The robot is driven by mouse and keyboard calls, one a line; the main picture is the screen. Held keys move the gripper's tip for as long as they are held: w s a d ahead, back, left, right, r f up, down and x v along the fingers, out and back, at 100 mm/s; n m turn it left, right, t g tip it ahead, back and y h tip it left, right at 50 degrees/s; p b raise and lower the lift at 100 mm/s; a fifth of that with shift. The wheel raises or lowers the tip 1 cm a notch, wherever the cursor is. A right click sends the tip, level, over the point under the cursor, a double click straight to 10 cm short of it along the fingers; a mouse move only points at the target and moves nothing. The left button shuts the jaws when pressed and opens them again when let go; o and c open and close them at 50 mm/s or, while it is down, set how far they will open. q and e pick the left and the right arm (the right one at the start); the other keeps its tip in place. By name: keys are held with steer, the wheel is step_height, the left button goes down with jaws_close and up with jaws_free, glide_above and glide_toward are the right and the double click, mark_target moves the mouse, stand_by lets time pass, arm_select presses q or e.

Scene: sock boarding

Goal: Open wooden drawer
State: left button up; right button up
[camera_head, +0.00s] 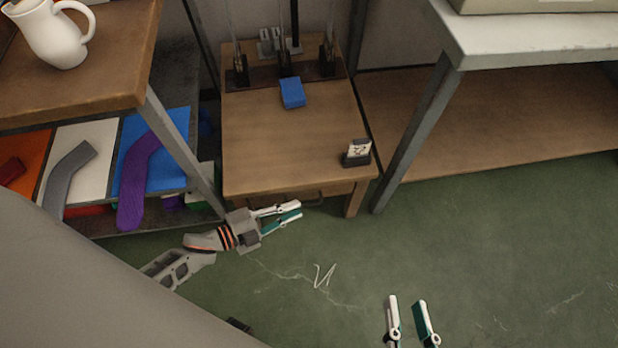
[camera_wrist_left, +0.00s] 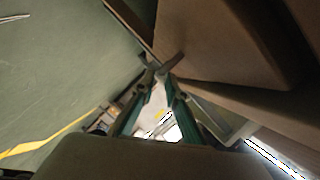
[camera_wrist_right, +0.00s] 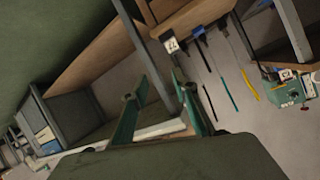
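A wooden table (camera_head: 295,140) stands at the back middle, with a wooden drawer (camera_head: 288,198) under the front edge of its top, mostly shaded. The drawer looks pushed in. Its dark handle (camera_head: 318,202) shows at the front, and in the left wrist view the handle (camera_wrist_left: 174,61) lies at my fingertips. My left gripper (camera_head: 299,210) is narrowed and appears shut on the handle; the exact contact is small and dark. My right gripper (camera_head: 406,299) is open and empty above the green floor, apart from the drawer.
A blue block (camera_head: 292,93) and a small card holder (camera_head: 357,153) are on the table top. A shelf with coloured boards and socks (camera_head: 136,180) stands left, under a table with a white jug (camera_head: 60,35). A grey-legged bench (camera_head: 520,40) stands right.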

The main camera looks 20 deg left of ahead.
mark_target(307, 204)
arm_select(q)
steer(key=shift+b+x, duration=0.4)
steer(key=shift+x, duration=2.1)
arm_select(e)
steer(key=shift+s+a+f+m, duration=0.15)
steer(key=shift+s+a+m, duration=0.05)
steer(key=shift+a+m, duration=0.45)
arm_select(q)
steer(key=shift+f, duration=0.1)
jaws_close()
arm_select(e)
steer(key=shift+s, duration=0.1)
